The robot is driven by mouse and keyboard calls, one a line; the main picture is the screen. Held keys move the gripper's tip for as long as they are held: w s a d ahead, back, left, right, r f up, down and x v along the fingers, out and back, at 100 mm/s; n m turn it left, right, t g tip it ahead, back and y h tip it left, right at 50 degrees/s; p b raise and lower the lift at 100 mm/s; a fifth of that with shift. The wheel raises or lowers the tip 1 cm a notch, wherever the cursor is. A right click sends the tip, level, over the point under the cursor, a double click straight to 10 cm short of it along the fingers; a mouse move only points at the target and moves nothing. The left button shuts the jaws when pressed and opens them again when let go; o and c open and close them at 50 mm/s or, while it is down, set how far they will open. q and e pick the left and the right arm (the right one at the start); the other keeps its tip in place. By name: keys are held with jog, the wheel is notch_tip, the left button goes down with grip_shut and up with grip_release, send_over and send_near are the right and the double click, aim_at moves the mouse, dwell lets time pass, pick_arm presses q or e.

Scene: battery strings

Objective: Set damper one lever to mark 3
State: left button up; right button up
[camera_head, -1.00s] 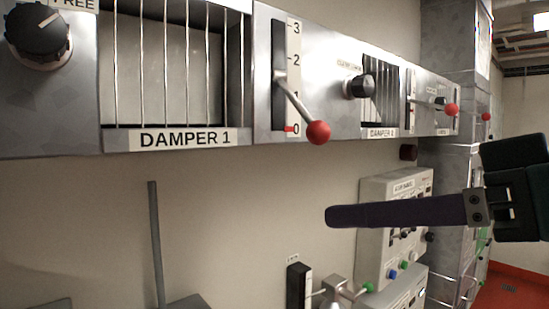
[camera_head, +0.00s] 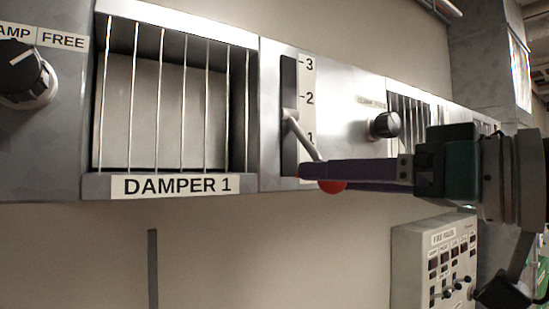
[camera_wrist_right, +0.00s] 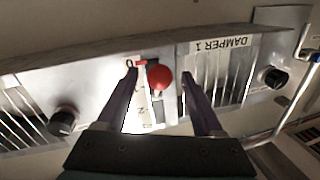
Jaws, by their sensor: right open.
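My right gripper (camera_head: 310,170) is open at the lower end of the scale. In the right wrist view the red knob (camera_wrist_right: 160,78) lies between the two spread fingers, with a gap on each side. My left gripper is not in view.
The DAMPER 1 label (camera_head: 178,185) sits under a barred grille (camera_head: 172,100) left of the lever. A black knob (camera_head: 384,125) stands out right of the scale, close above my gripper. A grey control box (camera_head: 432,255) hangs below right. The wall below the panel is mostly clear.

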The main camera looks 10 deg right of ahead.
jog(key=shift+w+a, duration=0.35)
jog(key=shift+w, duration=0.25)
grip_shut()
dwell(1.1)
